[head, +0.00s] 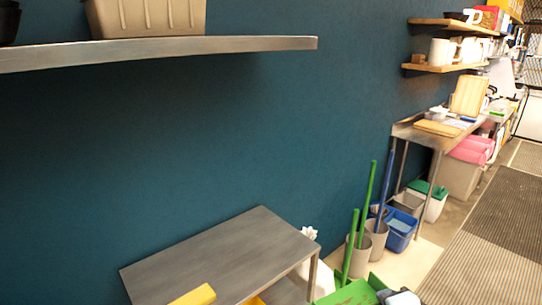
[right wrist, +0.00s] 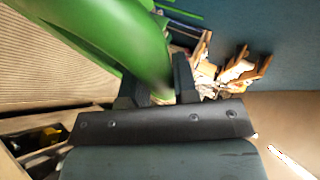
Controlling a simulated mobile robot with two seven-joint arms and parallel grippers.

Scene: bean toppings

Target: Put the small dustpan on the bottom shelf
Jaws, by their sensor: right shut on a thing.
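A green dustpan (head: 352,292) shows at the bottom edge of the head view, right of the metal table. In the right wrist view the green dustpan (right wrist: 105,28) fills the upper left as a smooth curved piece. My right gripper (right wrist: 158,88) is shut on it, with the green part between its dark fingers. The metal table (head: 225,248) stands against the blue wall. Only a sliver of the lower shelf (head: 283,291) shows beneath its top; the rest is hidden. My left gripper is not in view.
A yellow object (head: 193,296) lies at the table's front edge, cut off by the frame. Bins (head: 375,241) with green and blue poles stand right of the table. A wall shelf (head: 160,50) with a beige container (head: 147,18) hangs above. The striped mat (head: 485,250) is clear.

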